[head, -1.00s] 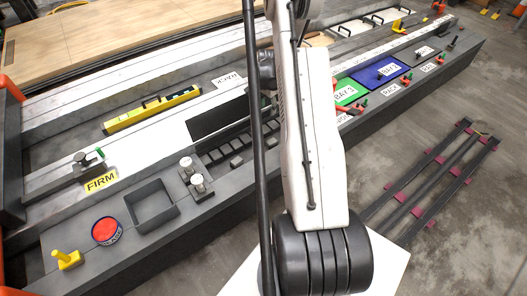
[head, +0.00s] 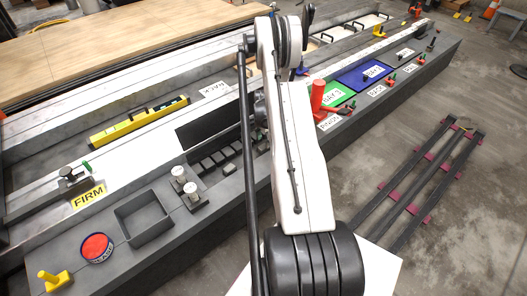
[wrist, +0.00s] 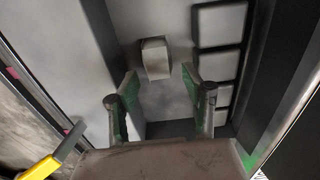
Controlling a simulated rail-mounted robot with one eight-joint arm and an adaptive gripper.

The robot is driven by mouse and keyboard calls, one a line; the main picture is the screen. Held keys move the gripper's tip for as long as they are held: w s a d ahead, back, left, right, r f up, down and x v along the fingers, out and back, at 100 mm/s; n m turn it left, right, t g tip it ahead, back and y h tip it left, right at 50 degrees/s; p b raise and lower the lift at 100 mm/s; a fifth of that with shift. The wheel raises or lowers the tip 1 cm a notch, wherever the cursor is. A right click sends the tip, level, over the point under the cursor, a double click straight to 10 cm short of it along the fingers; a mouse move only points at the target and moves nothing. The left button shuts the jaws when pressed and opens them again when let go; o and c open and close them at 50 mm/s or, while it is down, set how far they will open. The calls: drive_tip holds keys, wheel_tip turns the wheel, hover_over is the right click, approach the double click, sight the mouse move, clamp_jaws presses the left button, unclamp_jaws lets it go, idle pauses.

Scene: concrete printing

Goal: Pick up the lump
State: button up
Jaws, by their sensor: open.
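A small pale grey block, which looks like the lump (wrist: 155,58), sits on a grey surface in the upper middle of the wrist view. My gripper (wrist: 160,80) is open, with one green-lined finger to the left and one to the right. The lump shows just beyond the fingertips, roughly between them, and nothing is held. Whether the fingertips are level with it, I cannot tell.

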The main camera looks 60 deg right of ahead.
sight(263, 147)
drive_tip(key=shift+s+a+f+b, duration=0.15)
drive_tip(key=shift+f+b, duration=0.5)
drive_tip(key=shift+f, duration=0.7)
drive_tip(key=shift+w+a+f+b, duration=0.15)
drive_tip(key=shift+f+b, duration=0.5)
drive_tip(key=shift+f, duration=0.65)
drive_tip(key=shift+s, duration=0.1)
drive_tip(key=c, duration=0.9)
drive_tip(key=shift+r, duration=0.15)
drive_tip(key=shift+c, duration=0.2)
